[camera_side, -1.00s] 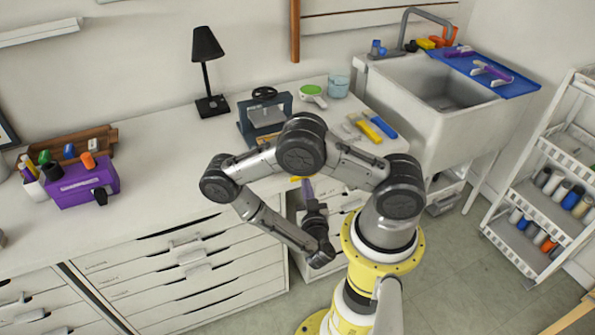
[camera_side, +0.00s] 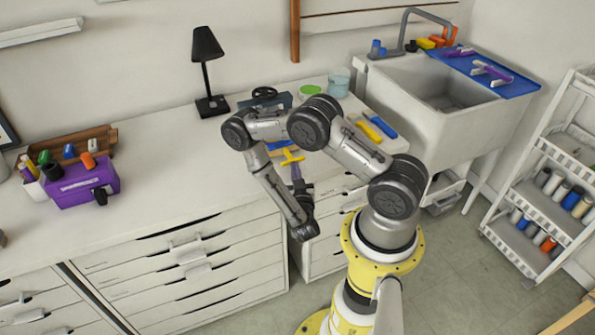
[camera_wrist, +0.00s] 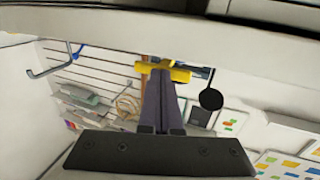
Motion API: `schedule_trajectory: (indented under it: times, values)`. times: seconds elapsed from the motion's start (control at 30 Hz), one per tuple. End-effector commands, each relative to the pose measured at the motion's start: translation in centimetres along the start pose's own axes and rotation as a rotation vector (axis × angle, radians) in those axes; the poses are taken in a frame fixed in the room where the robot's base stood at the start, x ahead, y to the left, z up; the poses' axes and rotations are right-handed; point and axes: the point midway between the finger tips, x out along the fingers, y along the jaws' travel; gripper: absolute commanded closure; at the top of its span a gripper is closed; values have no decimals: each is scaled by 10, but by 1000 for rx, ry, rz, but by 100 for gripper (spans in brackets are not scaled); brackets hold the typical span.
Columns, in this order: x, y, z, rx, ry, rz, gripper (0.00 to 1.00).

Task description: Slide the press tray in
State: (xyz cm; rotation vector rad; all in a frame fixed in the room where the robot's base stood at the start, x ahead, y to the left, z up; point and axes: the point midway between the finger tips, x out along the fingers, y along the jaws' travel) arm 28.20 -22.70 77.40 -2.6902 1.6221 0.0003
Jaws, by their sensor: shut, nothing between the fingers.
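The press (camera_side: 282,99), blue-grey with a black handwheel (camera_side: 264,93), stands on the counter; my arm hides most of it in the side view. A small blue part (camera_side: 279,146) shows low beside my arm; I cannot tell whether it belongs to the press.
A black lamp (camera_side: 208,75) stands left of the press. A purple box (camera_side: 83,182) is farther left. Yellow and blue tools (camera_side: 381,126) lie right of my arm, near the sink (camera_side: 440,88). Drawers (camera_side: 190,262) are below the counter; its left-middle is clear.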

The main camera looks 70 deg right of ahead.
Motion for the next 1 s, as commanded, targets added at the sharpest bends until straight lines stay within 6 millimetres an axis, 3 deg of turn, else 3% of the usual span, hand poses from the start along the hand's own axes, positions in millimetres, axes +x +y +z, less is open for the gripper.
schedule_trajectory:
  times: [0.37,1.0]
  values:
    - [27,-8,0,1,2,2,100]
    - [34,-10,0,1,0,1,100]
